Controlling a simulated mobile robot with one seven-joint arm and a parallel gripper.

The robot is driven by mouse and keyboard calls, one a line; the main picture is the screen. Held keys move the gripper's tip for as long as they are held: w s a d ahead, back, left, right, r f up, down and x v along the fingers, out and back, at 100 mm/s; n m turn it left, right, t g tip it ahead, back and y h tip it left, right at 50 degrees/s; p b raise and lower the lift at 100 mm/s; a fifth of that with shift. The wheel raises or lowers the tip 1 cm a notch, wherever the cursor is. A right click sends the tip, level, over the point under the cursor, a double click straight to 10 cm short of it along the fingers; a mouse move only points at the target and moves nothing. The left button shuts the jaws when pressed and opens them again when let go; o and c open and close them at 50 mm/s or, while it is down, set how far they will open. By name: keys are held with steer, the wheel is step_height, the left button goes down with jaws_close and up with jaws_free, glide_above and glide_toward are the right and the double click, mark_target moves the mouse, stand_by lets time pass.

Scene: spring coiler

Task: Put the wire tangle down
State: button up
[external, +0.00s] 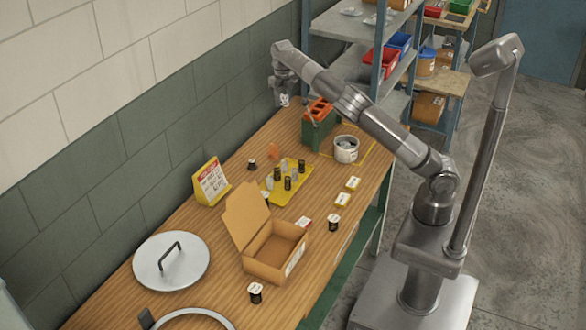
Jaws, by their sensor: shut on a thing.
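My gripper (284,101) points down in the air above the far left part of the wooden workbench (222,267), close to the wall. It is shut on a small pale grey thing, which fits the wire tangle, though it is too small here to make out its strands. The thing is held clear of the bench top, and the fingers partly hide it.
A green machine with an orange top (319,122) and a white tub with grey contents (346,149) stand at the bench's far end. A yellow tray (270,184) holds several small parts. An open cardboard box (273,250), sign (211,182) and round lid (171,261) are nearer.

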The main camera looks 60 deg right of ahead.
mark_target(284, 144)
step_height(284, 144, down, 19)
steer(key=shift+f, duration=0.1)
stand_by(0.4)
steer(key=shift+f, duration=0.15)
steer(key=o, duration=1)
step_height(284, 144, up, 12)
steer(key=shift+r, duration=0.15)
